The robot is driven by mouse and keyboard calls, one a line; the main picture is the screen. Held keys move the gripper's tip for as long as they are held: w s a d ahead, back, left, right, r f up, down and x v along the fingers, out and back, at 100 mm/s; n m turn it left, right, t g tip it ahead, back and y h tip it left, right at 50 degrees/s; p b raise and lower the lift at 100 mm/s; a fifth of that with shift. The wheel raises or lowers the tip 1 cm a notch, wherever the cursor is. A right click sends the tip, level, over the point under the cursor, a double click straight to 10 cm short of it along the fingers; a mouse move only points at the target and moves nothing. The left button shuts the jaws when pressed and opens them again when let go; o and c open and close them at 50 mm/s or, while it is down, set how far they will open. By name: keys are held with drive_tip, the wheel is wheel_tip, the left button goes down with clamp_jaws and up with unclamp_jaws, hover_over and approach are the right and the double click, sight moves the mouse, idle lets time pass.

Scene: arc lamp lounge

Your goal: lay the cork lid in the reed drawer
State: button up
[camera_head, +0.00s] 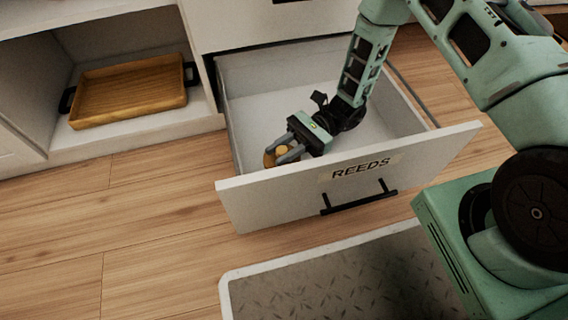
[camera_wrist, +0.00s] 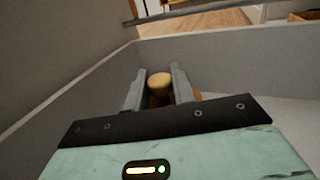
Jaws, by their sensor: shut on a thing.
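The open drawer (camera_head: 232,196) has a white front lettered REEDS and a black bar handle. My gripper (camera_head: 285,155) reaches down inside it, near the front left corner. It is shut on the cork lid (camera_head: 269,159), a round brown disc with a paler knob (camera_head: 282,150). In the wrist view the lid's pale knob (camera_wrist: 159,80) shows between the two grey fingers (camera_wrist: 158,92), with the drawer walls around. The front wall hides the lid's lower edge, so I cannot tell whether it touches the drawer floor.
A wooden tray (camera_head: 130,90) with black handles sits in the open cubby at left. A grey patterned mat with a pale border (camera_head: 226,290) lies on the wood floor before the drawer. The drawer's white floor (camera_head: 262,112) looks bare behind my gripper.

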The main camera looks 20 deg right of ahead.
drive_tip(key=shift+f+b, duration=1.4)
drive_tip(key=shift+f, duration=0.55)
drive_tip(key=shift+f, duration=0.15)
drive_tip(key=o, duration=1)
drive_tip(key=shift+c, duration=0.2)
